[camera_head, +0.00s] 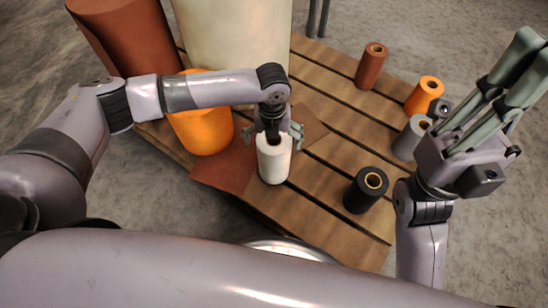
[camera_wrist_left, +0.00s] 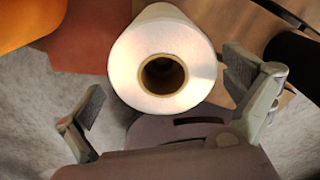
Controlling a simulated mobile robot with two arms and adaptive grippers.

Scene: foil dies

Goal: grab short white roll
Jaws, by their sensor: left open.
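The short white roll (camera_head: 274,162) stands upright on the wooden slatted pallet, partly over a brown-red sheet. In the left wrist view the white roll (camera_wrist_left: 132,45) shows its round end with a dark core hole. My left gripper (camera_head: 273,132) is above the roll's top, pointing down, with one finger on each side. In the left wrist view the left gripper (camera_wrist_left: 168,85) is open, its fingers apart from the roll's sides. My right gripper (camera_head: 520,65) is raised at the right, away from the white roll; its finger gap is unclear.
A black roll (camera_head: 359,197) stands to the right on the pallet (camera_head: 320,215). Grey (camera_head: 406,145), orange (camera_head: 420,100) and brown (camera_head: 369,72) rolls stand farther right and back. A large orange roll (camera_head: 205,132), a big cream roll (camera_head: 235,35) and a big brown roll (camera_head: 125,40) stand behind.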

